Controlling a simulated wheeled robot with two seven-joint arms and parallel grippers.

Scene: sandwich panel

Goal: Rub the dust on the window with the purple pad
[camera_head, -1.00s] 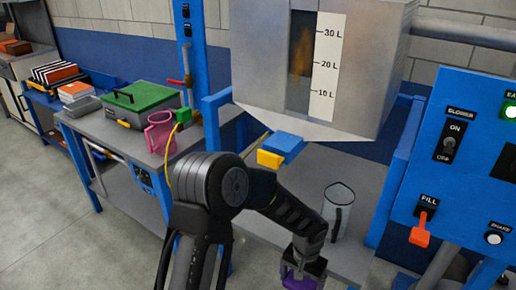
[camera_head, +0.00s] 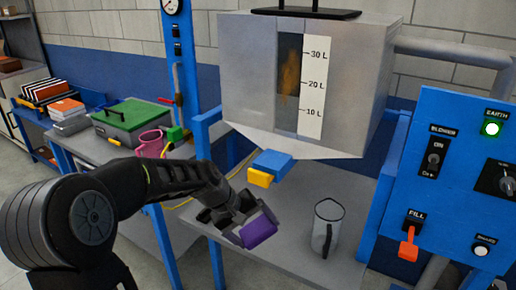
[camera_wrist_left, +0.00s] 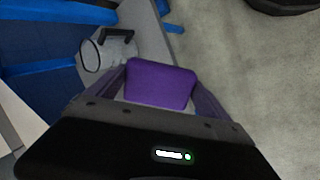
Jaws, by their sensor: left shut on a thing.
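The purple pad (camera_head: 258,231) is held between the fingers of my left gripper (camera_head: 243,222), which is shut on it above the grey bench. The pad also shows in the left wrist view (camera_wrist_left: 160,84), between the two fingers. The window (camera_head: 289,65) is a dark upright strip in the front of the grey hopper, with a brown-orange dust smear (camera_head: 291,69) on it. A white scale marked 10 L to 30 L runs along its right side. The gripper is below and to the left of the window, well apart from it. My right gripper is not in view.
A clear jug (camera_head: 326,228) stands on the bench right of the pad. A blue and yellow outlet (camera_head: 270,166) juts out under the hopper (camera_head: 244,75). A blue switch panel (camera_head: 450,180) is at right. A pink jug (camera_head: 150,143) and green-lidded box (camera_head: 124,116) stand at left.

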